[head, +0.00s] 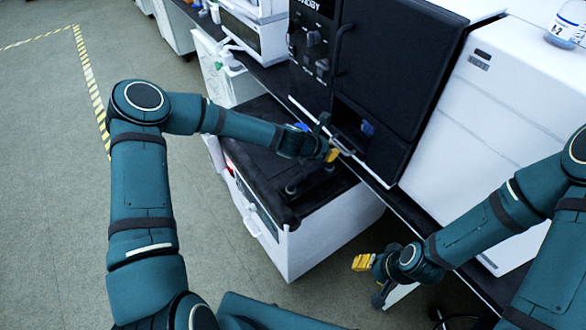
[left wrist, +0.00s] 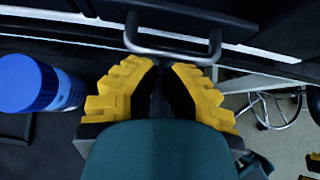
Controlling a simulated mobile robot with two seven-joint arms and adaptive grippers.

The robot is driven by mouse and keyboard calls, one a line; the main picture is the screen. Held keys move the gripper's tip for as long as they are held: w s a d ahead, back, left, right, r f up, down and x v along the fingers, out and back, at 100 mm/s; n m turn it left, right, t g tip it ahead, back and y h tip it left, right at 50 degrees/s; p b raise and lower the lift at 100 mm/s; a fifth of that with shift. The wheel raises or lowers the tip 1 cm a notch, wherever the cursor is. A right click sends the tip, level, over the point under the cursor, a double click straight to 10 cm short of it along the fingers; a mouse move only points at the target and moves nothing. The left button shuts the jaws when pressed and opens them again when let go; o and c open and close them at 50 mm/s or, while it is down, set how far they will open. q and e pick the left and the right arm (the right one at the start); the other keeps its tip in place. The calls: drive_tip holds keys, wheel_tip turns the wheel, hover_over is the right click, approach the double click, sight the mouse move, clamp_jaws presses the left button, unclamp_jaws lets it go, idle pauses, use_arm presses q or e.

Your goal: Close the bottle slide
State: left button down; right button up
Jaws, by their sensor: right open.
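The black instrument stack (head: 385,70) stands on the bench's back side, with a silver bar handle (head: 345,147) low on its front. The handle also shows large in the left wrist view (left wrist: 172,46). My left gripper (head: 332,155) is at this handle. Its yellow fingertips (left wrist: 166,68) lie close together just in front of the bar, with nothing visible between them; contact with the bar cannot be told. A blue-capped bottle (left wrist: 35,85) stands left of the gripper in the left wrist view. My right gripper (head: 364,263) is open and empty, low at the front.
A white cabinet with a black top (head: 310,245) stands below my left forearm. A white instrument (head: 500,105) stands to the right, with a bottle (head: 565,28) on top. The floor (head: 50,200) at the left is clear.

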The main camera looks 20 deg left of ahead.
use_arm(q)
drive_tip(key=shift+m, duration=0.3)
drive_tip(key=v, duration=1.1)
drive_tip(key=shift+s, duration=0.55)
drive_tip(key=s+d+f+m+g+y, duration=0.1)
drive_tip(key=s+f+m+g, duration=0.2)
drive_tip(key=s+f+m, duration=0.4)
drive_tip(key=s+d+f+m+g+y, duration=0.1)
drive_tip(key=s+d+f+m+g, duration=0.1)
drive_tip(key=s+f+m, duration=0.6)
drive_tip(key=s+m+g, duration=0.1)
drive_tip(key=s+m, duration=0.5)
drive_tip(key=m, duration=0.5)
drive_tip(key=shift+s+f, duration=0.2)
drive_tip(key=shift+s, duration=0.2)
